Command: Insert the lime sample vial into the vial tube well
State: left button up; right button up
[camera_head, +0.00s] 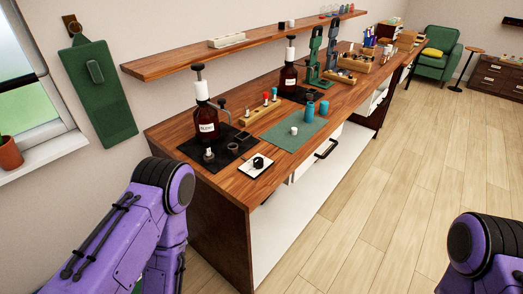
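I cannot pick out a lime vial for sure at this size. Small vials with red and dark blue caps (266,97) stand in a wooden rack (256,117) on the long wooden bench (222,178). A small white-topped vial or jar (294,130) stands on the green mat (283,141), beside two blue cylinders (309,109). I cannot tell which holder is the vial tube well. My purple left arm shows at the lower left and my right arm at the lower right edge. Neither gripper shows.
Brown pump bottles (206,122) stand on black mats at the back. A white square with a dark ring-like item (257,164) lies near the front edge. Green upright stands (314,58) are farther along. A wall shelf (190,64) hangs above. The floor at right is clear.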

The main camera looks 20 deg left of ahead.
aim_at(208, 153)
jog(key=z, duration=0.95)
jog(key=i, duration=1.1)
jog(key=u, duration=2.35)
